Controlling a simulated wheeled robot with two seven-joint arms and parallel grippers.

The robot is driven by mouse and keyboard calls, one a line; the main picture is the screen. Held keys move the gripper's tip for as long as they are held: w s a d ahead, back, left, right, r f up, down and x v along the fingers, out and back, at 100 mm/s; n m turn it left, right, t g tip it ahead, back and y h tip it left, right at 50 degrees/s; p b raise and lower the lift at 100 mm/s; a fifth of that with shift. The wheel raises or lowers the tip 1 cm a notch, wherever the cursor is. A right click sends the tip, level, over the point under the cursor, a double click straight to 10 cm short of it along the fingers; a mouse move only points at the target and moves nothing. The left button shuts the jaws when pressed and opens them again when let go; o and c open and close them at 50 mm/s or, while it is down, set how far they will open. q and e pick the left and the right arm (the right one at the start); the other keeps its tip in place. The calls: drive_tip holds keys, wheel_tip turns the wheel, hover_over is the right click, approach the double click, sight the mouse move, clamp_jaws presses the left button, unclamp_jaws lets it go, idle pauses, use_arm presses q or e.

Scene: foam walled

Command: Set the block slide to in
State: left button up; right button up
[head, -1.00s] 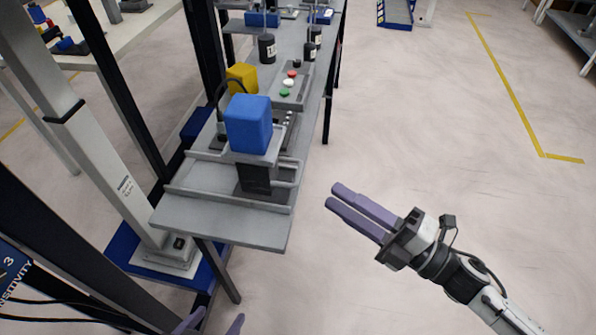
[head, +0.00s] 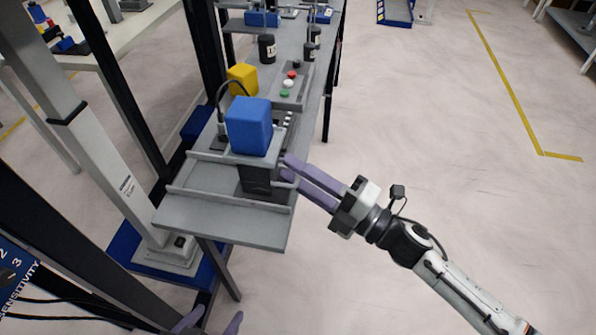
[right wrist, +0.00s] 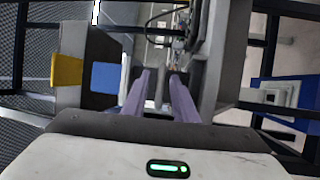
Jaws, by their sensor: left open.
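The block slide on the bench has a blue block (head: 248,126) above a grey plate and a dark body (head: 256,180), set between grey rails (head: 220,193). The blue block also shows left of the fingers in the right wrist view (right wrist: 106,78). My right gripper (head: 286,169) has its purple fingertips close to the right side of the dark body, below the blue block. Its fingers are apart in the right wrist view (right wrist: 163,75); contact with the slide cannot be told. My left gripper (head: 214,322) is open at the bottom edge, low in front of the bench, mostly cut off.
A yellow block (head: 242,79) stands behind the blue one. A button panel (head: 289,84) with red, white and green buttons and black cylinders (head: 267,48) are further back. A grey post (head: 90,150) stands left of the bench.

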clamp_jaws()
idle(1.3)
